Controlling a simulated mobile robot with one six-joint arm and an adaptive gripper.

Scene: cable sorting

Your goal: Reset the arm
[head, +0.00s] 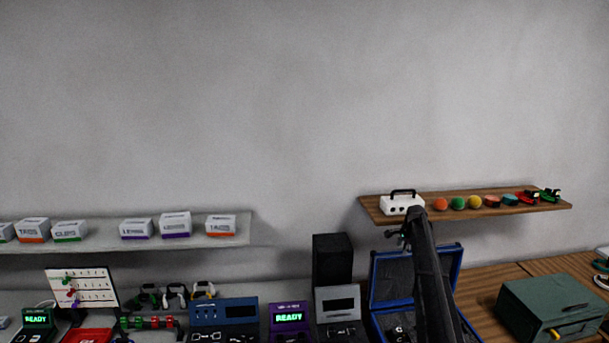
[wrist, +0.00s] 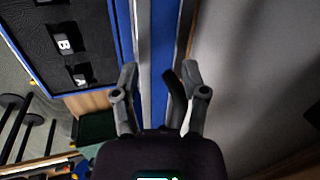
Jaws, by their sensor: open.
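My arm (head: 430,275) rises at the right of centre in the head view, in front of the open blue case (head: 458,262). My gripper (head: 394,234) is at its upper end, small and dark, below the white box on the wooden shelf. In the wrist view my gripper (wrist: 160,75) has its two fingers apart with nothing held between them. A blue edge shows behind the fingers. The arm hides part of the case in the head view.
A wooden shelf (head: 376,206) holds a white box (head: 402,204), coloured balls and small items. A grey shelf (head: 180,241) at left holds several labelled boxes. A black box (head: 332,259) stands left of the case, a green drawer box (head: 550,308) right. The wall above is clear.

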